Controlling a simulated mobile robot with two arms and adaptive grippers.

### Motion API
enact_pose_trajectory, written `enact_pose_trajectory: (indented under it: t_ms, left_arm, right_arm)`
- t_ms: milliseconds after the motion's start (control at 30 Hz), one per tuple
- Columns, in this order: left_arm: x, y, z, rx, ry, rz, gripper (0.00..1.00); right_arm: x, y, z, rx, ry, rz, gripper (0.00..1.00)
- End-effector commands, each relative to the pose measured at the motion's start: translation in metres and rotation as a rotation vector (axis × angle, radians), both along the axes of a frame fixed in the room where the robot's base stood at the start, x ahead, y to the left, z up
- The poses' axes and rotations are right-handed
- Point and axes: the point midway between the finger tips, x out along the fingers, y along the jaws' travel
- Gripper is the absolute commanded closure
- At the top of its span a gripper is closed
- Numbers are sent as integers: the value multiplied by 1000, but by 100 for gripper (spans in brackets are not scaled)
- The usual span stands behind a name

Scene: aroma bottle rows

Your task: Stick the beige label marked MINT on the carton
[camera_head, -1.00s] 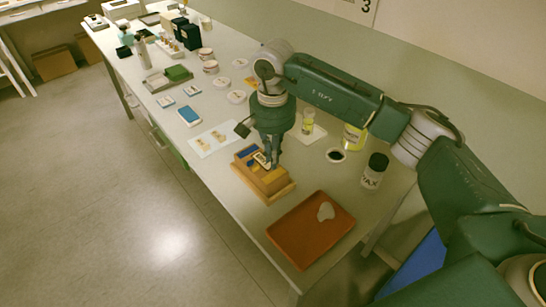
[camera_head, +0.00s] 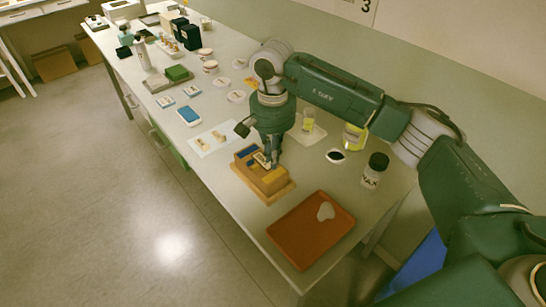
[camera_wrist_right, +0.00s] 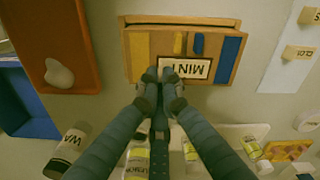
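The carton (camera_head: 273,183) is a brown box with yellow and blue patches, on a wooden base near the table's front edge. It shows in the right wrist view (camera_wrist_right: 148,45) with yellow and blue stripes. The beige label marked MINT (camera_wrist_right: 188,68) has a dark border and lies over the carton's striped face, upside down in that view. My right gripper (camera_wrist_right: 160,76) has its fingertips nearly together at one end of the label, pinching it; it also shows in the head view (camera_head: 270,165). I cannot tell whether the label touches the carton. My left gripper is not in view.
A red-brown tray (camera_head: 292,240) with a pale piece lies right of the carton. A WAX jar (camera_head: 375,170), a dark round dish (camera_head: 335,156) and yellow bottles stand behind. A white sheet with beige labels (camera_head: 222,135) lies left. Bare table lies between tray and jar.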

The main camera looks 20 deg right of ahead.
Motion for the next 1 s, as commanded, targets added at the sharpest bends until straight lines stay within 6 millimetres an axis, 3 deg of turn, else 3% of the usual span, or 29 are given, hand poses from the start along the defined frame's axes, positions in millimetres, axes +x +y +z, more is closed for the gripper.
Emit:
enact_pose_trajectory:
  t_ms: [167, 300, 667, 1000]
  left_arm:
    - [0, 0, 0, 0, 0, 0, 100]
    - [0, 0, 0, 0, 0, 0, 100]
    - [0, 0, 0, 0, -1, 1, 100]
    - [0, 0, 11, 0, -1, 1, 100]
  right_arm:
    - [-2, 0, -4, -2, 7, 1, 100]
    - [-2, 0, -4, -2, 7, 1, 74]
    - [-1, 0, -2, -2, 4, 0, 73]
    - [0, 0, 20, -2, 1, 0, 73]
